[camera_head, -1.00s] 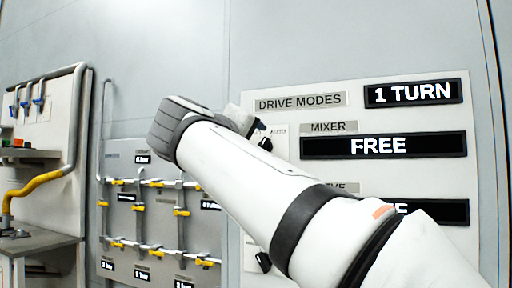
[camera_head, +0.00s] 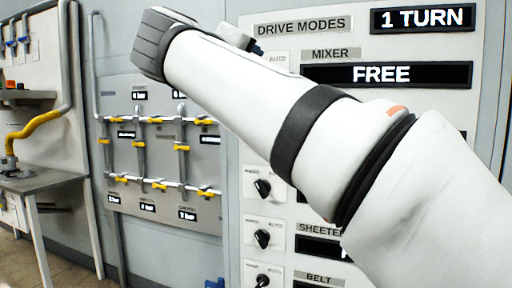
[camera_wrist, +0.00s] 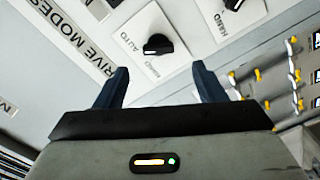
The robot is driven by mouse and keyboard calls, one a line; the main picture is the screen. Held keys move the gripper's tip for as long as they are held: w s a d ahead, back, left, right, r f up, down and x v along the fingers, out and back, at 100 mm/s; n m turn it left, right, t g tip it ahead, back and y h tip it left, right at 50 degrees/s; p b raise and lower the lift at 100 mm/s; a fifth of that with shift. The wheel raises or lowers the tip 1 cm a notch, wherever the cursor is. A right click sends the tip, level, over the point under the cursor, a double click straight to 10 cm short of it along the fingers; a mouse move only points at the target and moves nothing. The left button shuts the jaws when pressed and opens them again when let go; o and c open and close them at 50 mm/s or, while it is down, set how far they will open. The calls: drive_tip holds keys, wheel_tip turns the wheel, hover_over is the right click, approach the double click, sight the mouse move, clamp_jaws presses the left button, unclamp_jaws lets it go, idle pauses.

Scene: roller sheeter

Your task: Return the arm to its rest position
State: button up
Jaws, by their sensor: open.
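My arm crosses the head view from the lower right to the upper left, in front of the drive modes panel (camera_head: 350,50). Beyond the fingertips is a black rotary knob (camera_wrist: 157,45) on a white plate marked AUTO and HAND. The knob looks apart from the fingers. A second knob (camera_wrist: 233,3) is at the top edge.
Left of the panel is a grey board (camera_head: 165,170) with pipes and yellow valve handles. More black knobs (camera_head: 262,188) line the drive panel below my arm. A grey table (camera_head: 45,180) and a yellow hose (camera_head: 35,128) are at the far left. Floor shows at lower left.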

drive_tip(key=s+d+f+m+g+y+p, duration=0.1)
drive_tip(key=d+f+g+p, duration=0.5)
drive_tip(key=f, duration=0.5)
drive_tip(key=s+d+f+m+g+y+p, duration=0.1)
drive_tip(key=d+f+g+p, duration=0.25)
drive_tip(key=d+f, duration=0.55)
drive_tip(key=s+d+f+m+g+y+p, duration=0.2)
drive_tip(key=s+f+m+p, duration=0.1)
drive_tip(key=s+f, duration=0.5)
drive_tip(key=s+d+f+m+g+y+p, duration=0.1)
drive_tip(key=s+f+m+g+y+p, duration=0.1)
drive_tip(key=s+f, duration=0.7)
drive_tip(key=shift+d+f+m+g+p, duration=0.3)
drive_tip(key=shift+d+m+g+p, duration=0.15)
drive_tip(key=shift+p, duration=0.3)
